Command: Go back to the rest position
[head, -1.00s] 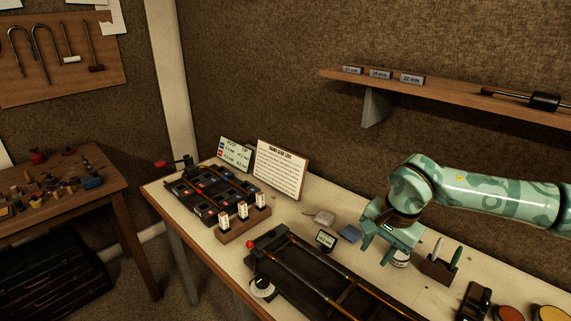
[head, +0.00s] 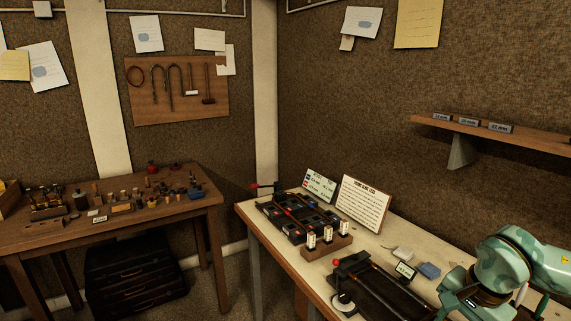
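One of my arms, pale green, comes in from the right edge in the head view and hangs over the light workbench (head: 262,228). Only its wrist and the top of its gripper show at the lower right; the fingertips are cut off by the bottom of the picture. The other gripper is not in the picture. On the bench stand a black compartment tray (head: 298,217), a wooden block with white-labelled vials (head: 327,246), and a dark fixture with brass tubes (head: 375,289).
A printed card (head: 364,203) and a smaller chart (head: 320,186) stand at the bench's back. A wooden shelf (head: 547,139) juts from the wall at right. A cluttered wooden table (head: 150,225) stands at left, with a dark drawer chest (head: 133,280) below. Bare floor lies between the table and bench.

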